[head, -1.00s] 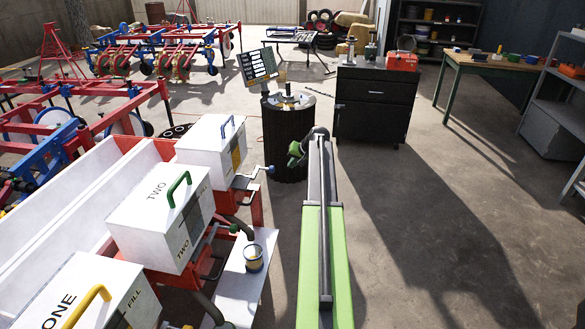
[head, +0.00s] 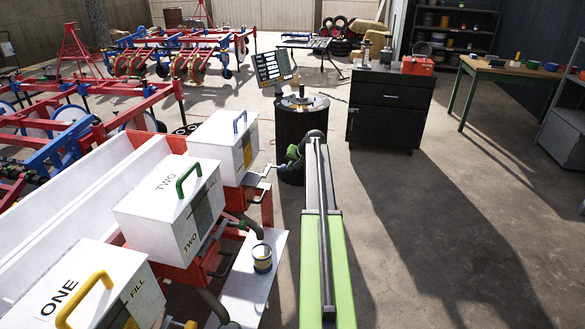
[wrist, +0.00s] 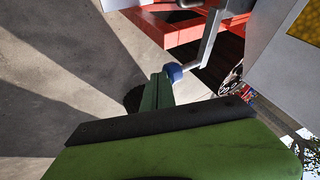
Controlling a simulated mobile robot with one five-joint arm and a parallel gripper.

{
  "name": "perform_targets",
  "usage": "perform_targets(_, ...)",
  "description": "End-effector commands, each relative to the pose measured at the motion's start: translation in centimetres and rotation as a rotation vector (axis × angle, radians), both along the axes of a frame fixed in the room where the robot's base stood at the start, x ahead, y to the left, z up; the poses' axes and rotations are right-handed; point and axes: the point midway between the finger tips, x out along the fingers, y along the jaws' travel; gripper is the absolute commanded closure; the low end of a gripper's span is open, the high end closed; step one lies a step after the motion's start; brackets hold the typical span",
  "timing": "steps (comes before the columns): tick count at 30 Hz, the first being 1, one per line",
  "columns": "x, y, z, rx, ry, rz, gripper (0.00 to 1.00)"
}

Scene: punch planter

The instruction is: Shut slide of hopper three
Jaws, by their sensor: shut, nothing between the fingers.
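Hopper three, going by the row's order, is the far white box with a blue lid handle (head: 224,140); I cannot read its number. A grey cranked rod with a blue knob (head: 281,167) sticks out from its right side. In the wrist view the rod's blue knob (wrist: 173,73) is just beyond my fingertips. My gripper (head: 292,160) is shut and empty, with green fingers. It sits beside the knob, and I cannot tell if they touch. In the wrist view the shut fingers (wrist: 160,88) point at the knob. The slide's plate is not clearly visible.
Hopper two (head: 170,200) with a green handle and hopper one (head: 90,290) with a yellow handle stand nearer. A small can (head: 262,259) sits on a white shelf (head: 245,285). A black drum (head: 302,125) stands behind my gripper. The floor to the right is mostly clear.

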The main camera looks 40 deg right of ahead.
Motion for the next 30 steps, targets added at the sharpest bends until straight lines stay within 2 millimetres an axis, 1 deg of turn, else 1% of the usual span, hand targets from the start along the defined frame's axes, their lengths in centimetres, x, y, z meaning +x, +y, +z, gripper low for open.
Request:
perform_targets(2,0.8,0.4,0.0,0.0,-0.001,0.001,1.0)
perform_targets(9,4.4,2.7,0.0,0.0,0.0,0.002,1.0)
perform_targets(11,4.8,3.0,0.0,0.001,0.0,0.002,1.0)
perform_targets(23,4.9,3.1,0.1,0.003,-0.005,0.003,1.0)
perform_targets(26,4.5,2.8,0.1,0.003,-0.005,0.003,1.0)
perform_targets(30,3.1,1.6,0.1,0.002,-0.001,0.001,1.0)
